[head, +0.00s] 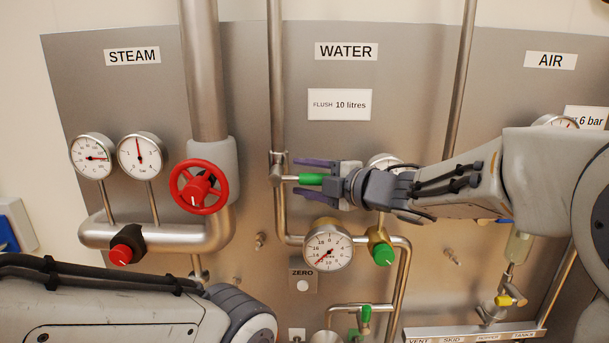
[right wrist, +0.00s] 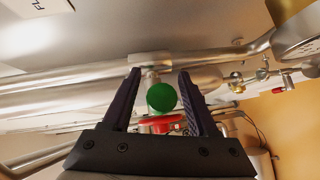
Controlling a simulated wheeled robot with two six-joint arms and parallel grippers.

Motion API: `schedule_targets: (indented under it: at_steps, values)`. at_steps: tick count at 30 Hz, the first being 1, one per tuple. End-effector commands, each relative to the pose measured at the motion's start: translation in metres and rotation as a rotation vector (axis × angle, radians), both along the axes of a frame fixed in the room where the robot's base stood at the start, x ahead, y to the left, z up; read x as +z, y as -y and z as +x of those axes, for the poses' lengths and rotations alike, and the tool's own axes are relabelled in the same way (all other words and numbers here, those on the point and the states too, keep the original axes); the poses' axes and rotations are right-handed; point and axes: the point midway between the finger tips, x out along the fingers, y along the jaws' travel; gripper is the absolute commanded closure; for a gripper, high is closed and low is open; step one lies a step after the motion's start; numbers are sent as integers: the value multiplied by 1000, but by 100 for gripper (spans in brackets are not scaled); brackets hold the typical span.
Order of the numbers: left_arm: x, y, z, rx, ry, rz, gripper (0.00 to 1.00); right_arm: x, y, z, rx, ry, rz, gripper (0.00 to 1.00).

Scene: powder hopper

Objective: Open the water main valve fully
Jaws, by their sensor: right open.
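The water main valve has a green-gripped lever (head: 312,179) on the vertical pipe under the WATER label (head: 346,51). The lever sticks out level to the right of its valve body (head: 278,167), across the pipe. My right gripper (head: 299,177) comes from the right with its jaws open, one finger above the green grip and one below. In the right wrist view the round green lever end (right wrist: 161,97) sits between the two open fingers (right wrist: 160,74), with visible gaps on both sides. My left arm shows at lower left, but its gripper is out of the picture.
A red steam handwheel (head: 199,187) stands left of the lever. A round gauge (head: 327,244), a green knob (head: 383,254) and a ZERO button (head: 302,286) sit below. Another gauge (head: 384,160) is partly hidden behind my right gripper. The panel above the lever is mostly clear.

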Motion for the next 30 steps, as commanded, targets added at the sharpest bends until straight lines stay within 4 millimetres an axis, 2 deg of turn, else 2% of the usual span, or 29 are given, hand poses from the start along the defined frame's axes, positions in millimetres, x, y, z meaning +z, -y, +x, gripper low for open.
schedule_targets:
  at_steps: [6, 7, 11, 30]
  values:
    - [0, 0, 0, 0, 0, 0, 0, 0, -1, 0, 0, 0, 0, 41]
    - [0, 0, 0, 0, 0, 0, 0, 0, -1, 0, 0, 0, 0, 48]
    - [0, 0, 0, 0, 0, 0, 0, 0, -1, 0, 1, 0, 0, 98]
    - [0, 0, 0, 0, 0, 0, 0, 0, -1, 0, 1, 0, 0, 100]
